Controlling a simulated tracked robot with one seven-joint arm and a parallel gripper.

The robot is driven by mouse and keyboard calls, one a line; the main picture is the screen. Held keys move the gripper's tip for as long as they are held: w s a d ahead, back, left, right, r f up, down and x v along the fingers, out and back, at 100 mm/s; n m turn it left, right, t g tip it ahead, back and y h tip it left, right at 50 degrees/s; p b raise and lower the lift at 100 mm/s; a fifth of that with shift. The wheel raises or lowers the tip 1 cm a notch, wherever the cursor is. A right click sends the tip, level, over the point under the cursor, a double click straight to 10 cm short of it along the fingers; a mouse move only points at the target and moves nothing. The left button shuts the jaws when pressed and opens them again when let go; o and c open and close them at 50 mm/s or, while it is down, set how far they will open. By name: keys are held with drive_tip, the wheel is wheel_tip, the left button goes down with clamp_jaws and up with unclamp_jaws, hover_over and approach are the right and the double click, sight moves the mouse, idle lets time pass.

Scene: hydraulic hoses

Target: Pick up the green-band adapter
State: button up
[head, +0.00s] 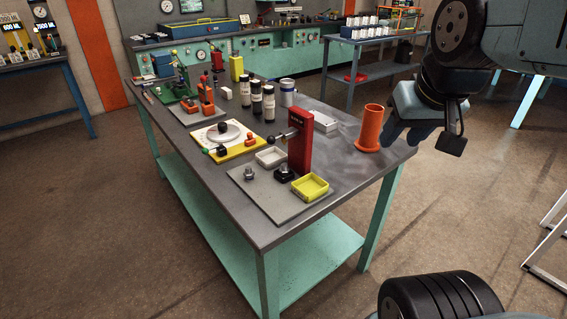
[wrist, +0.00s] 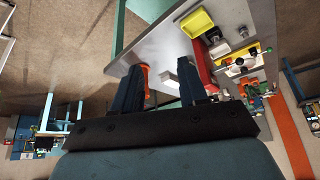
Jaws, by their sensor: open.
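I cannot make out a green band on any fitting in either view. A small metal fitting (head: 249,174) stands on the grey plate (head: 263,196) at the near end of the bench. A dark block (head: 284,174) with a metal top sits to its right. My gripper (head: 396,130) is at the right end of the bench, beside the orange cup (head: 370,130). In the wrist view its two fingers (wrist: 160,88) are apart, with nothing held between them. The cup (wrist: 146,75) is partly hidden behind the left finger there.
A red post (head: 301,140) with an arm stands on the plate, near a yellow tray (head: 310,187) and a pale tray (head: 270,157). A white block (head: 325,122), dark bottles (head: 257,98) and a yellow-and-white dial board (head: 228,138) stand further back. The bench's near right corner is clear.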

drive_tip(key=o, duration=0.3)
drive_tip(key=shift+w+a+f, duration=0.1)
drive_tip(key=shift+w+f+n+g, duration=0.2)
drive_tip(key=shift+n+g, duration=0.1)
drive_tip(key=shift+n, duration=0.1)
drive_tip(key=n+t+h, duration=0.5)
drive_tip(key=n+h, duration=0.5)
drive_tip(key=n, duration=1.6)
approach(281, 167)
drive_tip(key=shift+x, duration=4.5)
